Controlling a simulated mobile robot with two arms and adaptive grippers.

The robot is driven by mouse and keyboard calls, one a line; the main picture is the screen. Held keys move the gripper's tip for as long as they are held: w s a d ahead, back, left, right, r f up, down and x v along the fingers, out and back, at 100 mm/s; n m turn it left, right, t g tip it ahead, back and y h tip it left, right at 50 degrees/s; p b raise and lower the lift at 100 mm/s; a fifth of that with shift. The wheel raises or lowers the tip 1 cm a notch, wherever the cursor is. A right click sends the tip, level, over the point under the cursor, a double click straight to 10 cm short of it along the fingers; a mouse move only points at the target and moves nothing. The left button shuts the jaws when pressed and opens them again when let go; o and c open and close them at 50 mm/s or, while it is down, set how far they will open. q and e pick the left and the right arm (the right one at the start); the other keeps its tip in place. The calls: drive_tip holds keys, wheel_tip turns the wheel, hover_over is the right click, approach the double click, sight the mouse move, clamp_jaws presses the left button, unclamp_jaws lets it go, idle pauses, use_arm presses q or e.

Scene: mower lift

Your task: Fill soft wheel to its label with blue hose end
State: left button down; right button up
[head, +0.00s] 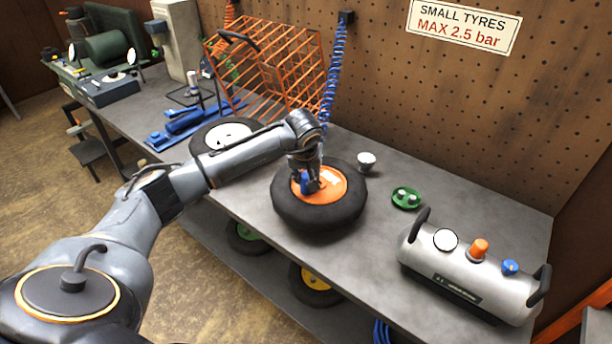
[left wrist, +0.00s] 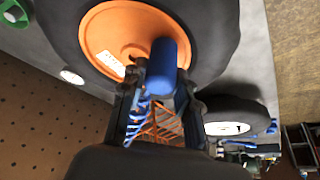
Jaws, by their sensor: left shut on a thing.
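A black tyre with an orange hub (head: 337,190) lies flat on the workbench; it also shows in the left wrist view (left wrist: 212,25). A small white label (head: 331,177) is on its hub; its print is too small to read. My left gripper (head: 306,187) is over the hub, pointing down, and is shut on the blue hose end (left wrist: 163,62). I cannot tell whether the hose end touches a valve; the fingers and hose end hide that spot. The coiled blue hose (head: 333,75) hangs from a black wall bracket behind. My right gripper is not in view.
A wheel with a white hub (head: 229,133) lies to the left, before an orange wire cage (head: 280,65). A white-topped cup (head: 366,161), a green dish (head: 406,198) and a silver tank (head: 465,275) stand to the right. A wall sign (head: 463,27) reads SMALL TYRES MAX 2.5 bar.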

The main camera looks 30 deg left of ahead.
use_arm(q)
drive_tip(key=shift+f, duration=0.35)
drive_tip(key=c, duration=1.3)
unclamp_jaws()
drive_tip(key=shift+o, duration=0.2)
drive_tip(key=shift+p+v, duration=1.5)
drive_tip(key=shift+v, duration=0.9)
drive_tip(key=p, duration=0.4)
approach(306, 176)
drive_tip(key=shift+f, duration=0.15)
